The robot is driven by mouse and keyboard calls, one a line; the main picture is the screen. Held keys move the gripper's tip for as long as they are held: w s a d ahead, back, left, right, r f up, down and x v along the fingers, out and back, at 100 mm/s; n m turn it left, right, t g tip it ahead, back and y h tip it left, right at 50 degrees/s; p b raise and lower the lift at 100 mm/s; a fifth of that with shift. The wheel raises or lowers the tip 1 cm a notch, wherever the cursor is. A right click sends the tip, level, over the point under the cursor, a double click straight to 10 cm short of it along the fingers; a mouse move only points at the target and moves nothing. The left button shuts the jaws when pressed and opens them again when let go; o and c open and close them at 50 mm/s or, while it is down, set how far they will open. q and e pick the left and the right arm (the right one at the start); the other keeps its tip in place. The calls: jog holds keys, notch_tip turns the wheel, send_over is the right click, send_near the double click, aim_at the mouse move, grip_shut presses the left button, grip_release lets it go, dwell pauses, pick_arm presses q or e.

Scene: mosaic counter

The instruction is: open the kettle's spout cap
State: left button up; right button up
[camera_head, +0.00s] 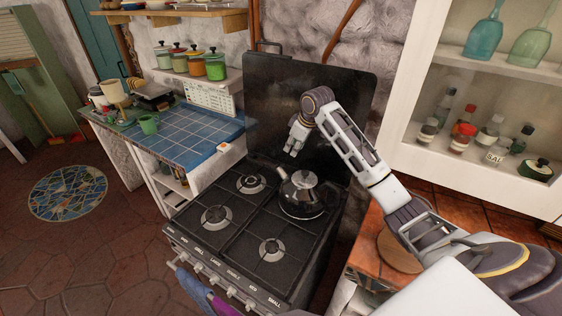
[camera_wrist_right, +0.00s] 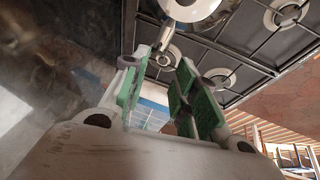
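The kettle (camera_head: 302,202) is dark and shiny with a pale lid. It stands upright on the right rear part of the stove, its short spout (camera_head: 282,173) pointing to the upper left. Whether the spout cap is open or shut is too small to tell. My right gripper (camera_head: 292,152) hangs above and behind the spout, near the stove's back panel, apart from the kettle. In the right wrist view, its green-padded fingers (camera_wrist_right: 158,75) are spread with nothing between them. Part of the kettle (camera_wrist_right: 190,8) shows beyond the fingertips, cut off at the top. My left gripper is not in view.
The black stove (camera_head: 238,234) has several burners and a tall back panel (camera_head: 330,88) close to my right gripper. A blue-tiled counter (camera_head: 188,133) lies left, a wooden counter (camera_head: 368,250) right. A white glass cabinet (camera_head: 400,120) stands at the right.

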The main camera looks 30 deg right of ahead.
jog(key=p, duration=0.2)
send_near(280, 166)
jog(key=f, duration=0.3)
jog(key=w+d+f, duration=0.1)
jog(key=shift+f, duration=0.2)
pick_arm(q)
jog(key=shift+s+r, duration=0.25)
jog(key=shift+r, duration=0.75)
pick_arm(e)
jog(key=shift+x, duration=1.3)
jog(key=shift+a, duration=0.1)
jog(key=shift+c, duration=0.4)
grip_shut()
